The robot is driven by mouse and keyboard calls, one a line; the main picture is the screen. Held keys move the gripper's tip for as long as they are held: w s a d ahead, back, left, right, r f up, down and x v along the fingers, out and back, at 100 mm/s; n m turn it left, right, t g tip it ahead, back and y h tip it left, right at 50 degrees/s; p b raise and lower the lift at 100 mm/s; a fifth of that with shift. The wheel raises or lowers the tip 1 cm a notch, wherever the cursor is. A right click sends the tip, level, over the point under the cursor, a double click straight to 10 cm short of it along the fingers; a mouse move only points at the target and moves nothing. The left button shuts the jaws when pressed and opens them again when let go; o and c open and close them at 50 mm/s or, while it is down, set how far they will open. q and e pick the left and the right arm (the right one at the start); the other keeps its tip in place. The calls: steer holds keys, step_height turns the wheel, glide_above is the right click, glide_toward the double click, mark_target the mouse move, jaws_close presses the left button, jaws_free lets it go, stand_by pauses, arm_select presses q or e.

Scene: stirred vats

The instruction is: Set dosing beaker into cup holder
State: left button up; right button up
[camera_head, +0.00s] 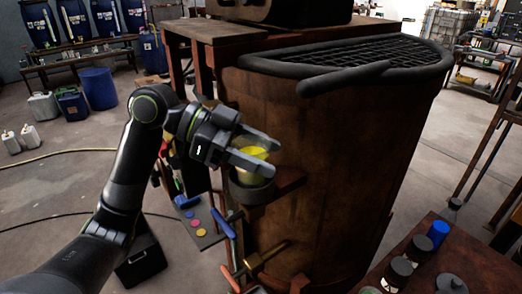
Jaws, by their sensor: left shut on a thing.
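A yellow dosing beaker (252,152) is between the fingers of my left gripper (256,152), which is shut on it. The beaker is at the mouth of the dark round cup holder (251,187), which sticks out from the side of the brown vat (325,150). The beaker's lower part is hidden by the holder's rim and the fingers, so I cannot tell whether it rests on the holder's floor. The beaker looks about upright. My right gripper is not in view.
A black-rimmed mesh grate (375,58) covers the vat's top. A panel with coloured buttons (201,228) and a valve handle (262,258) are below the holder.

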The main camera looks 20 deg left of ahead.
arm_select(q)
steer(key=shift+f+b, duration=0.3)
steer(key=shift+f, duration=0.2)
steer(key=o, duration=1.2)
steer(key=shift+c, duration=0.2)
steer(key=shift+r, duration=0.1)
step_height(320, 180, up, 10)
steer(key=b, duration=0.1)
steer(key=shift+b, duration=0.35)
